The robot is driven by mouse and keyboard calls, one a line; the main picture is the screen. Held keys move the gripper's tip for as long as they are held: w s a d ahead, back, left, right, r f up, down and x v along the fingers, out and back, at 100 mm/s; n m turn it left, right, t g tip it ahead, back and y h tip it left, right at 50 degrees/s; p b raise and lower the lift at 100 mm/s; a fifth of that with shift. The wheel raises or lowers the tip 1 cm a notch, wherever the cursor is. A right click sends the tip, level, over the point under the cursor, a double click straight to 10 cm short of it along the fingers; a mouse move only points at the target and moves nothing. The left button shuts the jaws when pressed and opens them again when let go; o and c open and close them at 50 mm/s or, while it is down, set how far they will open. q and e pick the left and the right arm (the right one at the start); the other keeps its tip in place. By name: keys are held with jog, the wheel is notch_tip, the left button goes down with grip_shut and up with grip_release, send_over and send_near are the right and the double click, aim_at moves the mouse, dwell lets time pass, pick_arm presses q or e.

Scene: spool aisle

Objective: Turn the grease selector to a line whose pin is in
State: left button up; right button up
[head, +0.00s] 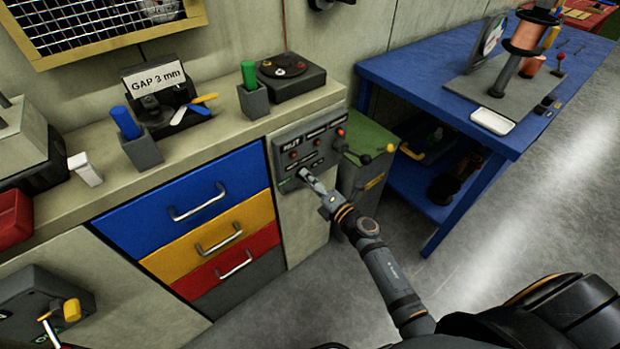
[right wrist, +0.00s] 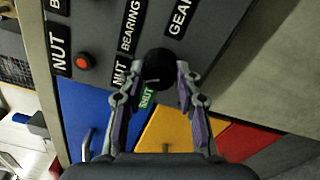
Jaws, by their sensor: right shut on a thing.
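The grey grease selector panel (head: 285,172) is on the front of the counter, right of the drawers. It carries several red pins, one at its upper right (head: 340,132), and dark label strips. My right gripper (head: 303,174) reaches its lower part. In the right wrist view, my right gripper (right wrist: 161,80) is shut on the black selector knob (right wrist: 158,62), one finger on each side. Labels around it read NUT, BEARING and GEAR, and a small green label reads NUT (right wrist: 146,97). One red pin (right wrist: 83,62) shows beside the labels. The knob's pointer direction is unclear. My left gripper is not in view.
Blue, yellow and red drawers with handles (head: 198,203) lie left of the panel. A blue table (head: 420,90) is farther right. The floor in front is clear.

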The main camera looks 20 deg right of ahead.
dwell(0.4)
jog(key=o, duration=1.2)
jog(key=shift+c, duration=0.2)
jog(key=v, duration=1.2)
